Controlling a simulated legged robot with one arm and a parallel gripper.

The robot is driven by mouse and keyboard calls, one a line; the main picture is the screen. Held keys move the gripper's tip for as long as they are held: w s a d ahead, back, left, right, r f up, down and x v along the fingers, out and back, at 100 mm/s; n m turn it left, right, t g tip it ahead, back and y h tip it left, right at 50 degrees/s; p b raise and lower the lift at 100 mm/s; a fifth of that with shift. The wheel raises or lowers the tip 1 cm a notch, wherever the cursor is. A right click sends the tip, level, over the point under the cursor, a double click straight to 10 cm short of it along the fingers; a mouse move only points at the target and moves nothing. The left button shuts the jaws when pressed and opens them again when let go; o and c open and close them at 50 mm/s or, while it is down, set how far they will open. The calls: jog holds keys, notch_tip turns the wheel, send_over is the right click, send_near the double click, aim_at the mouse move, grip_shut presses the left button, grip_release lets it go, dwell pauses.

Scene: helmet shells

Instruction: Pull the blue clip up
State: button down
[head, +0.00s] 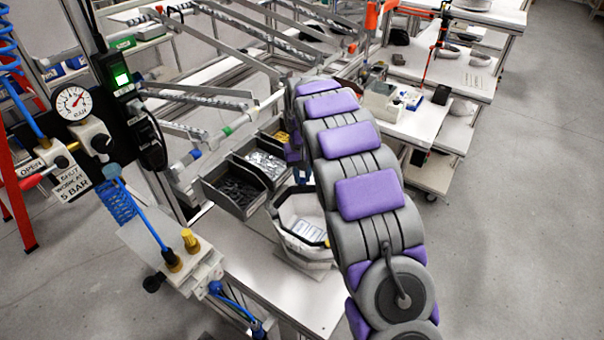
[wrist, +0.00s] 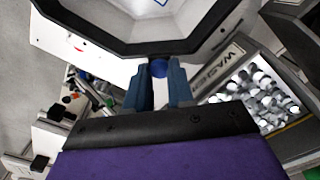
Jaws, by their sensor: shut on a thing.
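The blue clip (wrist: 158,67) shows in the wrist view between my two blue fingertips, at the dark rim of a white helmet shell (wrist: 112,38). My gripper (wrist: 159,76) is shut on the clip, and the fingers hide most of it. I cannot tell how far the clip is raised. In the head view the white shell (head: 290,246) sits open side up on the workbench, partly behind my arm. My gripper (head: 302,176) is small there, at the shell's far rim, and the clip cannot be made out.
Grey bins stand just behind the shell, one with dark parts (head: 235,190) and one with silvery parts (head: 266,163). A pneumatic fixture with a blue coiled hose (head: 118,205) is at the left. The bench (head: 245,265) has bare surface in front.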

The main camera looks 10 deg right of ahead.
aim_at(302, 178)
jog(key=shift+r+p, duration=0.35)
jog(key=shift+r, duration=0.35)
jog(key=shift+f, duration=0.1)
jog(key=c, duration=1.4)
grip_release()
jog(key=shift+w, duration=0.1)
jog(key=o, duration=0.3)
jog(key=shift+s, duration=0.2)
jog(key=shift+o, duration=0.7)
jog(key=shift+w, duration=0.15)
notch_tip(302, 178, up, 17)
